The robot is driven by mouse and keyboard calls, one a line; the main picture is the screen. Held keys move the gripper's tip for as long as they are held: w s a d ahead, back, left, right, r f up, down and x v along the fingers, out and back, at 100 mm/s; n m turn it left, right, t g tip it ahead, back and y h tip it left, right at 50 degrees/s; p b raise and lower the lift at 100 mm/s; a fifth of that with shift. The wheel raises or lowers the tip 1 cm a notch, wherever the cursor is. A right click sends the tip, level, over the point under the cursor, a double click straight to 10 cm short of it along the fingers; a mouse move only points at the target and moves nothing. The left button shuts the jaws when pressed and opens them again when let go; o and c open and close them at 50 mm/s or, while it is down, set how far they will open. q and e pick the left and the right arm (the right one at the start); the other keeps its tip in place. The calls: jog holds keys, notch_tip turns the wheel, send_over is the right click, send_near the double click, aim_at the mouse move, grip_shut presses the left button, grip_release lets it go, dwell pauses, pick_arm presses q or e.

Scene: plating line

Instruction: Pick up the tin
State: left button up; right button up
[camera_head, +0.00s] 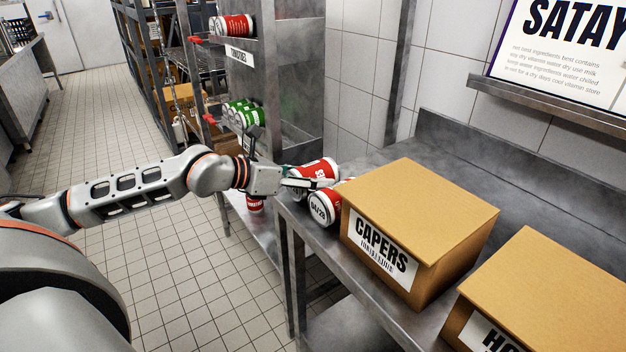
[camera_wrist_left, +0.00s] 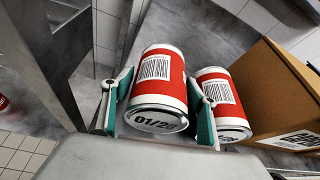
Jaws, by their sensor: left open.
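Two red-and-white tins lie on their sides on the steel bench. The first tin (camera_head: 320,168) is at the back, partly hidden by my left gripper (camera_head: 308,183). In the left wrist view this tin (camera_wrist_left: 160,72) lies between the two open teal fingers of the gripper (camera_wrist_left: 158,84), with its date end facing the palm. A gap shows on its left; the right finger is close to its side, and I cannot tell whether it touches. The second tin (camera_head: 323,207) lies nearer, beside the box; it also shows just outside the right finger (camera_wrist_left: 222,98).
A cardboard box marked CAPERS (camera_head: 420,225) stands close to the tins, with another box (camera_head: 550,290) farther right. A steel rack (camera_head: 285,80) with red and green tins stands behind and left of the bench (camera_head: 480,165). The floor left is clear.

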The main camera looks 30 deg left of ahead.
aim_at(312, 165)
pick_arm(q)
jog(key=shift+c, duration=0.5)
jog(key=c, duration=1.1)
jog(key=shift+r, duration=0.1)
jog(key=shift+c, duration=0.2)
jog(key=shift+r, duration=0.1)
notch_tip(312, 165, up, 20)
jog(key=p, duration=0.1)
jog(key=shift+p, duration=0.4)
